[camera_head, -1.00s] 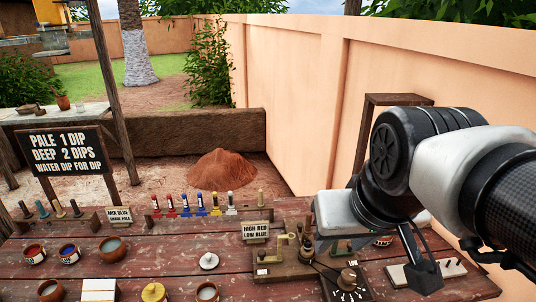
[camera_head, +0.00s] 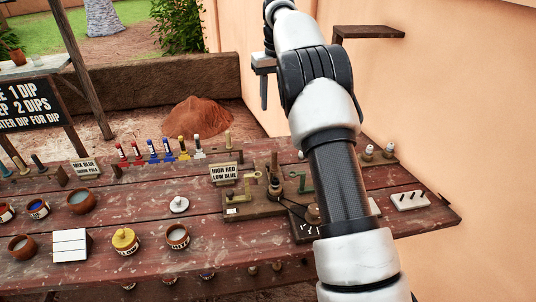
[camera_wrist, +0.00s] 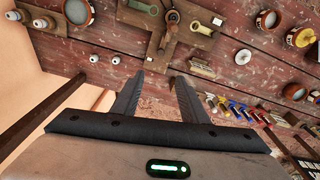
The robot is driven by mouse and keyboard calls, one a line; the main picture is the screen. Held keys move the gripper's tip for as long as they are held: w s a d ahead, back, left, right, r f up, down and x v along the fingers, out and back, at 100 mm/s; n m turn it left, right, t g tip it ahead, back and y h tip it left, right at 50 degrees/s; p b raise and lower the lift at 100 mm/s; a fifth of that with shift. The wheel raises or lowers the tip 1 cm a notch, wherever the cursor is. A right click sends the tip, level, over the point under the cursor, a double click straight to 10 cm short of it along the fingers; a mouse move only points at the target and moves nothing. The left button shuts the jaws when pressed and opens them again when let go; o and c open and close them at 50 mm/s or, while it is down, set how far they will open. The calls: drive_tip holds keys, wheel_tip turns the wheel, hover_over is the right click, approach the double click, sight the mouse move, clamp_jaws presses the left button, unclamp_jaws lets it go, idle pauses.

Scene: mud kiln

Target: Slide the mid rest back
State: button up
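I cannot tell which part is the mid rest; nothing is labelled so.
A sign (camera_head: 225,174) reading "HIGH RED LOW BLUE" stands left of the fixture. A dial board (camera_head: 306,226) is in front, partly hidden by my arm. A wall (camera_head: 440,110) and a small shelf (camera_head: 368,32) stand at right.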

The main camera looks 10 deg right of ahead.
drive_tip(key=shift+n+g, duration=0.4)
drive_tip(key=shift+n, duration=0.1)
drive_tip(key=f, duration=0.8)
drive_tip(key=w+f+b, duration=0.1)
drive_tip(key=f, duration=0.8)
drive_tip(key=w+a+f+b, duration=0.1)
drive_tip(key=f, duration=0.8)
drive_tip(key=shift+w+f, duration=0.1)
clamp_jaws()
